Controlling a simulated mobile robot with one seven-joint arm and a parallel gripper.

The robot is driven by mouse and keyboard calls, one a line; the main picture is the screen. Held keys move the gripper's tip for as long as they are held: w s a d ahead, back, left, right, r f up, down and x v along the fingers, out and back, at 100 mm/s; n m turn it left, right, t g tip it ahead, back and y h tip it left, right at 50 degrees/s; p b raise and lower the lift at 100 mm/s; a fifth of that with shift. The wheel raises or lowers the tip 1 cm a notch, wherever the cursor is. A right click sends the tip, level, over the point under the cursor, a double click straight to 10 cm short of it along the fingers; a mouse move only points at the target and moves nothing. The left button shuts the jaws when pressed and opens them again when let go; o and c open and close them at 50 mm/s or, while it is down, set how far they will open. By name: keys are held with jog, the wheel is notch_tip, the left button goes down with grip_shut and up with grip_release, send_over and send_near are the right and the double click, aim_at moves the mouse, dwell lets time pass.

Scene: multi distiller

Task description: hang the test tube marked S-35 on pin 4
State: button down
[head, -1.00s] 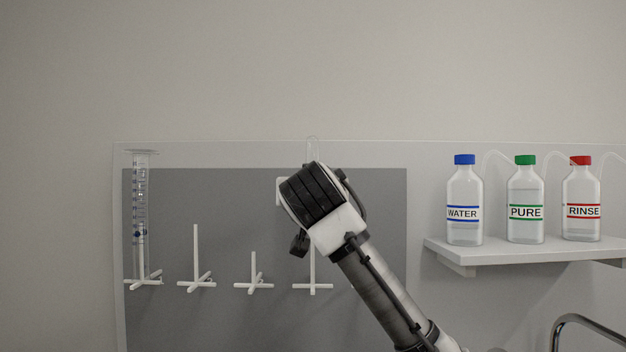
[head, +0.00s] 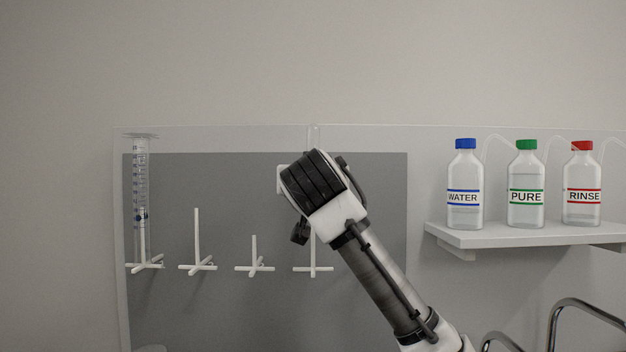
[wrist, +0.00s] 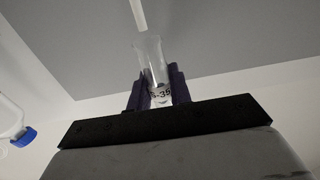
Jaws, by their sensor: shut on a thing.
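My gripper (wrist: 157,82) is shut on a clear test tube (wrist: 150,58) marked S-35, whose label shows between the dark fingers in the wrist view. In the wrist view a white pin (wrist: 138,14) ends close to the tube's open mouth. No pin numbers are visible.
A graduated cylinder (head: 140,190) hangs on the leftmost pin. The second pin (head: 196,230) and the shorter third pin (head: 253,252) are bare. At right, a shelf (head: 480,237) holds WATER (head: 464,175), PURE (head: 526,175) and RINSE (head: 582,175) bottles.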

aim_at(313, 242)
dwell(0.4)
jog(key=shift+f+b, duration=4.5)
jog(key=shift+f, duration=1.25)
jog(key=c, duration=1.2)
grip_release()
jog(key=shift+s, duration=0.5)
jog(key=s+b, duration=0.3)
jog(key=s, duration=0.9)
jog(key=shift+s, duration=0.4)
